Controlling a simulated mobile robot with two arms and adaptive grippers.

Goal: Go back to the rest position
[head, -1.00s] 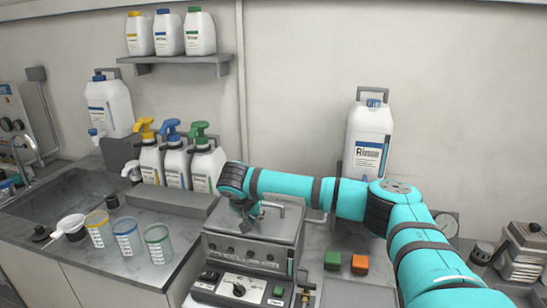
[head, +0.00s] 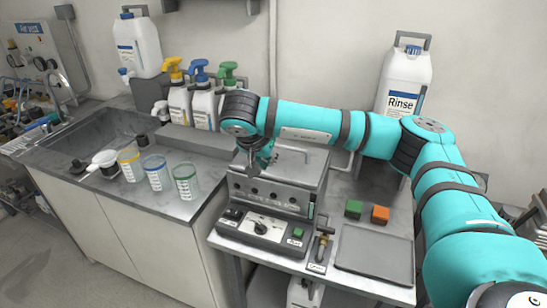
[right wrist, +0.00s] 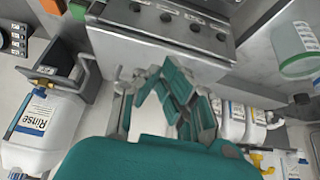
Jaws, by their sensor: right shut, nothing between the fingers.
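My right arm reaches in from the right in the head view. Its gripper (head: 258,162) points down over the lid of the grey metal unit (head: 275,172), close to the lid's handle. Whether it touches the lid is hard to tell. My left gripper is not in view.
A Rinse bottle (head: 404,88) stands behind my arm. Pump bottles (head: 203,105) and graduated cups (head: 157,172) stand to the left, near the sink (head: 95,140). A green block (head: 354,209), an orange block (head: 380,214) and a grey tray (head: 375,252) lie right of the unit.

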